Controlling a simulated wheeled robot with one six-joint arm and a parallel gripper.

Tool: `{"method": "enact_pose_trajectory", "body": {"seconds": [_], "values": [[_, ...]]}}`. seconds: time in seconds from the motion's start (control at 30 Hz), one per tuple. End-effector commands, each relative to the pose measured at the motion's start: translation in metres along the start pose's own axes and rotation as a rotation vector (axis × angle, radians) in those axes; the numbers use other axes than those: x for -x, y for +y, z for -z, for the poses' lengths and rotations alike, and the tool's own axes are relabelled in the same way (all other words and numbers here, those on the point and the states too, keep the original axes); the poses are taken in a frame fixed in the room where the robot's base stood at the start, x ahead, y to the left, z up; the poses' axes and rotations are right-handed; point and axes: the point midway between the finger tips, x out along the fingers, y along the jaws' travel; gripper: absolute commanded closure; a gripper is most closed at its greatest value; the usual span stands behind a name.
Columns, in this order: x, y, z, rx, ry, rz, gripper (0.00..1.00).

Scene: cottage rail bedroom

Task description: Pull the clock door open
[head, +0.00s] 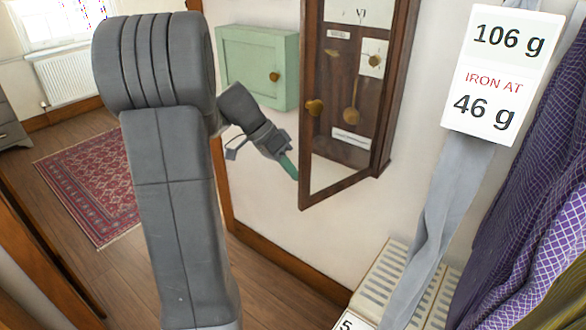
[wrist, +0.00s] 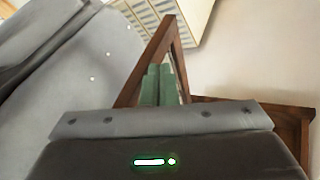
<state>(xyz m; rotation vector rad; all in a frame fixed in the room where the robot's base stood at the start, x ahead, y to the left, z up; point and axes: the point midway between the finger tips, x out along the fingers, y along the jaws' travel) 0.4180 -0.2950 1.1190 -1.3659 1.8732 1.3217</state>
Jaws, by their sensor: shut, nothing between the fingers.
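The clock (head: 385,120) is a dark wooden wall case with a gold pendulum, weights and small labels inside. In the wrist view, the green fingers (wrist: 160,85) show within the outline of the wooden door frame (wrist: 150,62). I cannot tell whether they touch it. The knob is not visible there.
A pale green cabinet (head: 250,65) with a brass knob hangs left of the clock. A grey strap with a white weight card (head: 502,75) and purple checked cloth (head: 530,220) hang at right. A cream radiator (head: 385,285) stands below. Floor is open by the red rug (head: 90,185).

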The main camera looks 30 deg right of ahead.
Motion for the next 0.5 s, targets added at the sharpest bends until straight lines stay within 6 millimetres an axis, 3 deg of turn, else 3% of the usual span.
{"method": "enact_pose_trajectory", "body": {"seconds": [0.5], "values": [[-0.0045, 0.0071, -0.0007, 0.002, 0.001, 0.002, 1.00]]}}
